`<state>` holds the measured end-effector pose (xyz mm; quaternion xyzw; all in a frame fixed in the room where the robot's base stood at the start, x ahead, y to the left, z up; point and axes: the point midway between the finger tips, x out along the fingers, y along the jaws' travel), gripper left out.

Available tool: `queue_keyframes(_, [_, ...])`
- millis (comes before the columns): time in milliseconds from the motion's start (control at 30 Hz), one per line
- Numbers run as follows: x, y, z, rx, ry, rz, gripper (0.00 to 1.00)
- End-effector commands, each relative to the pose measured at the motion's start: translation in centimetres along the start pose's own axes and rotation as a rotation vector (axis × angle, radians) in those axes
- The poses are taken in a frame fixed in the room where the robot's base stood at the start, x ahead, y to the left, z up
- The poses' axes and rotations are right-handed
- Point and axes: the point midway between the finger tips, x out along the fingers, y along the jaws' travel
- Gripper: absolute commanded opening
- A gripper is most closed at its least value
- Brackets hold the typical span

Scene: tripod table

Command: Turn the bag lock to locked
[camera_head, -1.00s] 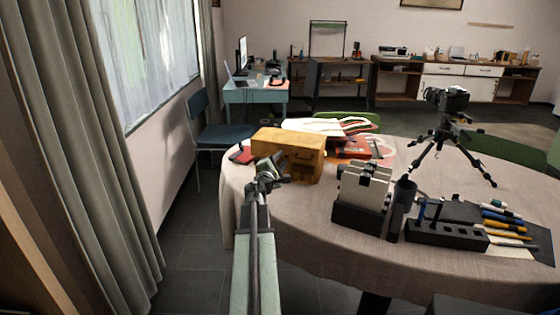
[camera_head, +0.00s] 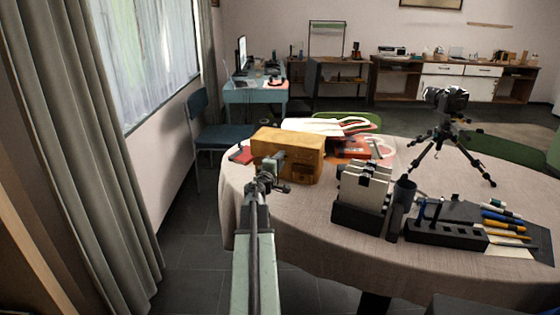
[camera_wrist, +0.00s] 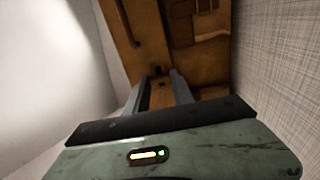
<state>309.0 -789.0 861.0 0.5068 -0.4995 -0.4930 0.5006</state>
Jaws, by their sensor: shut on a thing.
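The yellow-brown bag (camera_head: 300,142) stands on the near left part of the round table. My gripper (camera_head: 281,158) is at the bag's near face in the head view. In the wrist view, my gripper's two grey fingers (camera_wrist: 160,92) reach to the bag (camera_wrist: 138,40), one on each side of a small brown and dark part, the bag lock (camera_wrist: 157,73). The gripper is shut on it. The fingers hide much of the lock, and I cannot tell which way it is turned.
On the cloth-covered table (camera_head: 300,235), a white and black device (camera_head: 364,190), a dark cylinder (camera_head: 402,205) and a black pen organiser (camera_head: 445,225) stand to the right. A camera on a tripod (camera_head: 447,130) stands farther back. A curtain (camera_head: 75,150) hangs at left.

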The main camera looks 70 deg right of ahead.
Motion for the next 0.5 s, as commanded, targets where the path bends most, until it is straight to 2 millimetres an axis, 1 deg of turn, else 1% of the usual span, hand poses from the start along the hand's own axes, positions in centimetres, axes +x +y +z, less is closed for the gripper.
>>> queue_keyframes(33, [0.0,-0.04,0.24,0.004,-0.006,-0.001,0.0])
queue_keyframes(333, [-0.02,-0.04,0.18,0.004,-0.005,-0.001,0.0])
queue_keyframes(367, [-0.02,-0.04,0.18,0.004,-0.005,-0.001,0.34])
queue_keyframes(400, [-0.02,-0.04,0.15,0.004,-0.004,-0.001,0.46])
queue_keyframes(433, [-0.03,-0.04,0.13,0.004,-0.004,-0.001,0.51])
queue_keyframes(500, [-0.03,-0.03,0.08,0.003,-0.003,-0.001,0.51])
